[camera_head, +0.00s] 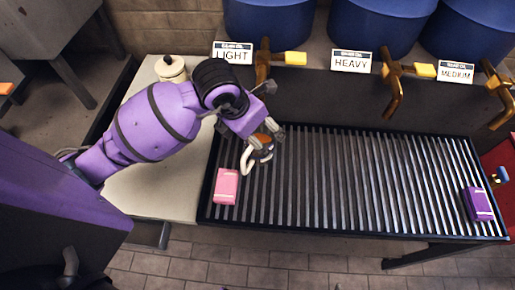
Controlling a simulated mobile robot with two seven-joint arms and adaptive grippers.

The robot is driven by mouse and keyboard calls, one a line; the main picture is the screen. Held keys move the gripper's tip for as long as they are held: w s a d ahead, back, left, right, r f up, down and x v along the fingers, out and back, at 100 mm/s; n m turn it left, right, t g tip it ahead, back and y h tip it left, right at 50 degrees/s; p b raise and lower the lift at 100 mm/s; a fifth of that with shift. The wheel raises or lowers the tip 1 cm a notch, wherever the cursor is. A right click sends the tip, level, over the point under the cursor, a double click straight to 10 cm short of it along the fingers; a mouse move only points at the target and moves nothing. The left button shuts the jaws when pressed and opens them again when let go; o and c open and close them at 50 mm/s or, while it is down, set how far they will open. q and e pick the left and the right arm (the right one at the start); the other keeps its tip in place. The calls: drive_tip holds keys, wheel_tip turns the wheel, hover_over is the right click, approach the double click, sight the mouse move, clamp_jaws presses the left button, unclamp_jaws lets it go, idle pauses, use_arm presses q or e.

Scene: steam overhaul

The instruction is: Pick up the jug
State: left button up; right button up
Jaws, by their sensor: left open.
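My left gripper (262,139) reaches in from the left and points down. My right gripper is not in view.
A cream lidded pot (171,68) stands on the left counter. Brass taps (263,62) with yellow handles hang behind, labelled LIGHT, HEAVY, MEDIUM. The grate's middle is clear.

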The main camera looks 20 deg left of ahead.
use_arm(q)
drive_tip(key=shift+c, duration=0.5)
drive_tip(key=c, duration=2)
drive_tip(key=shift+w, duration=0.1)
clamp_jaws()
